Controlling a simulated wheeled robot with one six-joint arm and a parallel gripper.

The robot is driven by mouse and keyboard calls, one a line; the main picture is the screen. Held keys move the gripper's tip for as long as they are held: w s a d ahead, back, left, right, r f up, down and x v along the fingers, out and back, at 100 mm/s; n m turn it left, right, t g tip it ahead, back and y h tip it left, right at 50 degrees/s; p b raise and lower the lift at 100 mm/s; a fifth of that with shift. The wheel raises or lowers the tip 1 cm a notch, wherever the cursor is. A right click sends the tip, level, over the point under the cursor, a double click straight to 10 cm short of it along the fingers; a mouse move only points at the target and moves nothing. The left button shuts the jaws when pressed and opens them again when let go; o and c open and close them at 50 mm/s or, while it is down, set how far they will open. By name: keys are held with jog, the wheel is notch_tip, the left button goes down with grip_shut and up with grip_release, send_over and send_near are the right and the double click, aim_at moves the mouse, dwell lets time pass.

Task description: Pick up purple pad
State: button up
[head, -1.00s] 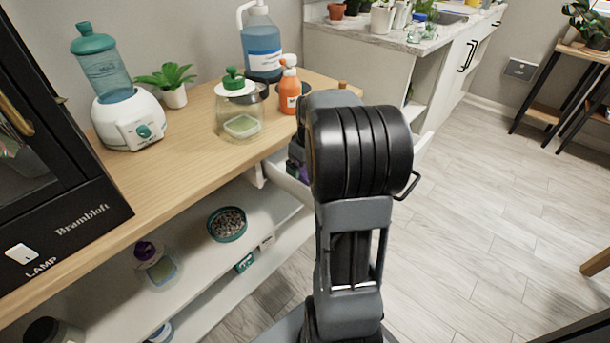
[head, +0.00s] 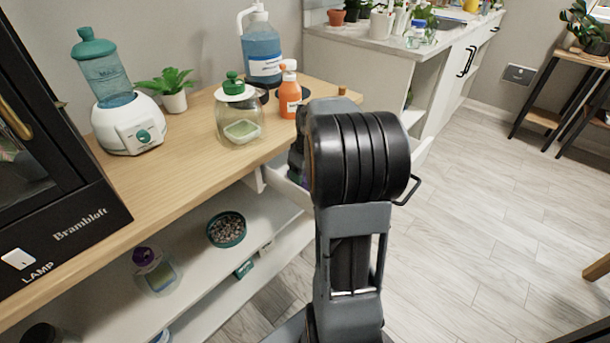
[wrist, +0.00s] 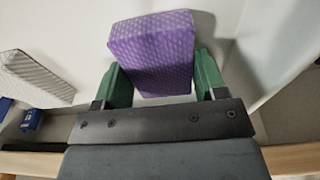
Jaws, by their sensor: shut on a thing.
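The purple pad (wrist: 152,55) is a block with a pale dotted pattern, large in the wrist view. My gripper (wrist: 166,80) has its two green fingers on the pad's left and right sides, shut on it. The pad sits tilted between the fingers, in front of a white surface. I cannot tell whether it still touches the surface under it. In the head view my arm hides most of the gripper and the pad, beside an open white drawer (head: 292,188).
In the wrist view a grey-white patterned block (wrist: 38,76) and a small blue item (wrist: 33,119) lie at left. An orange bottle (head: 289,92), a jar with a green stopper (head: 239,115) and a large blue bottle (head: 262,52) stand on the wooden top (head: 190,150).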

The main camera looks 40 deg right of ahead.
jog(key=shift+r, duration=0.1)
jog(key=shift+r, duration=0.3)
jog(key=r, duration=0.1)
jog(key=r+p, duration=0.1)
jog(key=r, duration=0.1)
jog(key=shift+s+a+r+p, duration=0.1)
jog(key=shift+s+r+p, duration=0.15)
jog(key=shift+p, duration=0.15)
jog(key=s+r, duration=0.1)
jog(key=s+a+r+p, duration=0.1)
jog(key=r, duration=0.1)
jog(key=s+a+r+p, duration=0.1)
jog(key=shift+s+r, duration=0.25)
jog(key=shift+r, duration=0.1)
jog(key=s+a+r+p, duration=0.2)
jog(key=s+a+r, duration=0.2)
jog(key=s, duration=0.4)
jog(key=shift+s+a, duration=0.15)
jog(key=shift+s, duration=0.05)
